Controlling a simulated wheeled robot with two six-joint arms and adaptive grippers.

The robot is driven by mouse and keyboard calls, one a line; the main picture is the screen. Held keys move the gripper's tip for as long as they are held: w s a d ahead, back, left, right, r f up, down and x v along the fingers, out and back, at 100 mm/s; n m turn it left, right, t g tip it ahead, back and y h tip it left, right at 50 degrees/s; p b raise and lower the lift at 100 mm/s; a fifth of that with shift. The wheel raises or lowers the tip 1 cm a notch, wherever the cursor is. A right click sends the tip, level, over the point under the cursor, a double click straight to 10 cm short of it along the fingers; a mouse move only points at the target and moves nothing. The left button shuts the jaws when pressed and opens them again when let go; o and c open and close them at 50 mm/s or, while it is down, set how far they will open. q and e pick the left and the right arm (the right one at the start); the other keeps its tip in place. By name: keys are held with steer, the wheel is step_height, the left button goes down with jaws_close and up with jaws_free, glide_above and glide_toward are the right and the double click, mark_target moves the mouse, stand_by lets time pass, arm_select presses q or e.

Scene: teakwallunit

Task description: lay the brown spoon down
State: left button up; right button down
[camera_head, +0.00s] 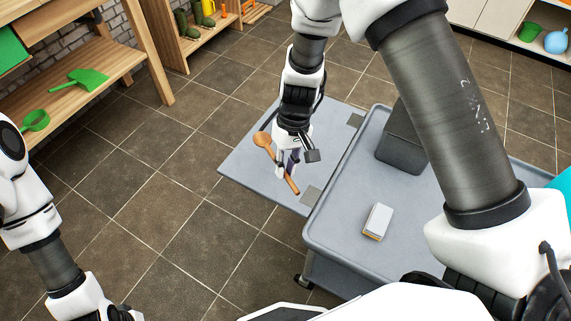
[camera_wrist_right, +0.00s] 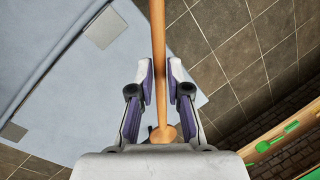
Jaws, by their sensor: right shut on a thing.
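The brown spoon (camera_head: 264,143) is wooden, with a round bowl and a long straight handle. My right gripper (camera_head: 287,168) is shut on its handle, and the spoon slants over a flat grey-blue panel (camera_head: 240,160) beside the cart. In the right wrist view the spoon's handle (camera_wrist_right: 158,45) runs up between the fingers of my right gripper (camera_wrist_right: 160,82), with the bowl close to the palm. I cannot tell how far the spoon is above the panel. Of my left arm only links show at the lower left; its fingers are out of frame.
A grey cart top (camera_head: 335,215) adjoins the panel on the right, bearing a small white block (camera_head: 377,222) and a dark grey bin (camera_head: 402,145). A wooden bench (camera_head: 60,100) holds a green dustpan (camera_head: 80,79) and a green scoop (camera_head: 36,121). Most of the panel is bare.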

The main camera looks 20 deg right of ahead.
mark_target(285, 188)
steer(key=w+n, duration=0.1)
steer(key=n, duration=0.1)
steer(key=w+d+f+n, duration=0.1)
steer(key=n, duration=0.1)
steer(key=shift+w+f+n+t+b, duration=0.15)
steer(key=shift+w+n+t+b, duration=0.05)
steer(key=shift+n+t+b, duration=0.2)
steer(key=b+x, duration=0.2)
steer(key=d+b+x, duration=0.1)
steer(key=b+x, duration=0.1)
steer(key=x, duration=0.1)
steer(key=b+x, duration=0.2)
steer(key=shift+w+d+f, duration=0.2)
steer(key=shift+w+f, duration=0.15)
steer(key=shift+f, duration=0.25)
steer(key=shift+f+b, duration=0.5)
steer(key=c, duration=1)
jaws_free()
steer(key=shift+c, duration=0.2)
